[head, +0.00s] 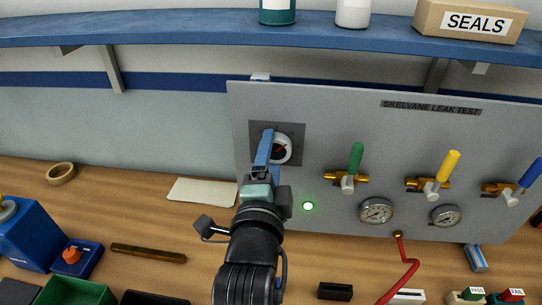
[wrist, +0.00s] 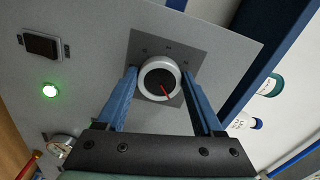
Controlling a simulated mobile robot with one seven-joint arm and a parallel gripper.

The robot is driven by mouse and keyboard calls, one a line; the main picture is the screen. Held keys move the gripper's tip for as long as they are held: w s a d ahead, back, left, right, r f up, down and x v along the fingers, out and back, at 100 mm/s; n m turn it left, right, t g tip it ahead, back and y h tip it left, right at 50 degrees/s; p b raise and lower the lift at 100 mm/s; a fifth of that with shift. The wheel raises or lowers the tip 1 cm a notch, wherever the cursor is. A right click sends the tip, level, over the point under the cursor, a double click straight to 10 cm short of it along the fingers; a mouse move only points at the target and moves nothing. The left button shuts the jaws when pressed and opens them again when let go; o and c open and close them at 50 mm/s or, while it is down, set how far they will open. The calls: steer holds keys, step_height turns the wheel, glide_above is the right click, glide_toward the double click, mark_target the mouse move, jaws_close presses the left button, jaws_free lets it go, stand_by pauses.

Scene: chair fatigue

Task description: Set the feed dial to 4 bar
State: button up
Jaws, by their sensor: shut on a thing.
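The feed dial (head: 282,149) is a round knob with a white rim, a dark face and a red pointer, on a dark square plate (head: 297,130) at the left of the grey test panel. In the wrist view the dial (wrist: 152,66) sits between the two blue fingers of my gripper (wrist: 160,76). My gripper (head: 266,134) is shut on the dial's rim. The red pointer (wrist: 165,90) points to the lower right in the wrist view. The scale marks on the plate are too small to read, and the fingers hide part of it.
The grey panel (head: 330,110) carries a lit green lamp (head: 308,206), green (head: 356,158), yellow (head: 447,166) and blue (head: 530,173) valve handles, and two gauges. A blue shelf (head: 180,28) overhangs above. A red hose (head: 403,270) runs below.

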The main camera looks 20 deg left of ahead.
steer(key=o, duration=1.4)
steer(key=shift+p+v, duration=0.55)
steer(key=shift+v, duration=5.9)
